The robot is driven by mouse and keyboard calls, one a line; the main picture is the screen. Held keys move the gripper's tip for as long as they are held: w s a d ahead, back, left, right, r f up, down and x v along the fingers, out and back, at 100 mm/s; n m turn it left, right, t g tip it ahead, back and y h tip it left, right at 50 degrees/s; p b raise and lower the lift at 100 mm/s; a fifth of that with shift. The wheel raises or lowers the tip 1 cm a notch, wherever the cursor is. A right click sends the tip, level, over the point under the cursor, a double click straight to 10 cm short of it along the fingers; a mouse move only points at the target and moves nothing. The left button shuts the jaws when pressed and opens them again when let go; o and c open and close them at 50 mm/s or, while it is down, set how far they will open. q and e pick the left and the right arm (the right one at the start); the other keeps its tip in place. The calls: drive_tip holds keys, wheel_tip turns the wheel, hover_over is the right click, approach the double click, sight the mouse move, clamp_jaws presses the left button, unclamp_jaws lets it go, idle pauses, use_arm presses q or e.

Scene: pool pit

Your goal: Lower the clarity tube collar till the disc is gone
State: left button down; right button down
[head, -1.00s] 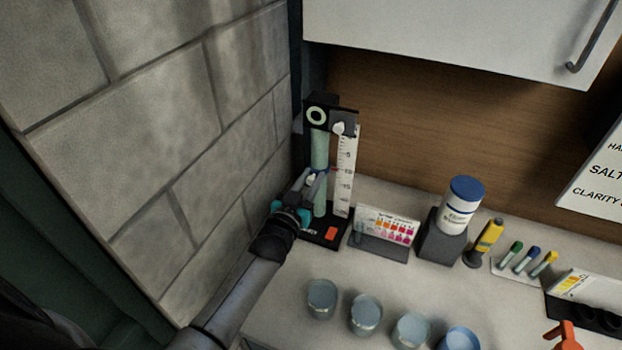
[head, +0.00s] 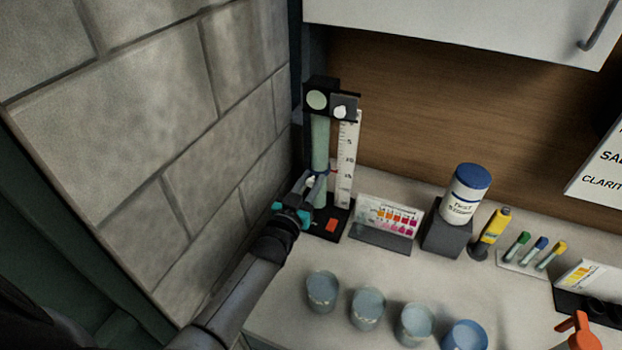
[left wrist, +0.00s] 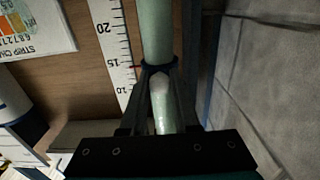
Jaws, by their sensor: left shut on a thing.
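The clarity tube (head: 320,140) is a pale green upright cylinder in a black stand beside a white scale (head: 347,160). The round window (head: 317,99) at its top is plain pale green, with no dark mark visible. The dark blue collar (left wrist: 160,66) is around the tube, with a small red pointer near the 15 mark in the left wrist view. My left gripper (head: 318,178) is shut on the collar, a finger on either side, well above the stand's base. The head view hides most of the collar behind the gripper. My right gripper is out of view.
A stone wall (head: 150,150) rises close to the left. A colour chart (head: 388,220) and a blue-lidded bottle (head: 465,195) on a grey block stand right of the tube. Several cups (head: 367,309) line the counter's front. A white cabinet (head: 450,25) hangs above.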

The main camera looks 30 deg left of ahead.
use_arm(q)
drive_tip(key=shift+f, duration=0.5)
drive_tip(key=shift+r, duration=0.1)
drive_tip(key=c, duration=0.7)
unclamp_jaws()
drive_tip(key=s, duration=1)
drive_tip(key=s+d, duration=0.1)
drive_tip(key=s, duration=0.4)
drive_tip(key=shift+s, duration=0.15)
drive_tip(key=shift+a, duration=0.1)
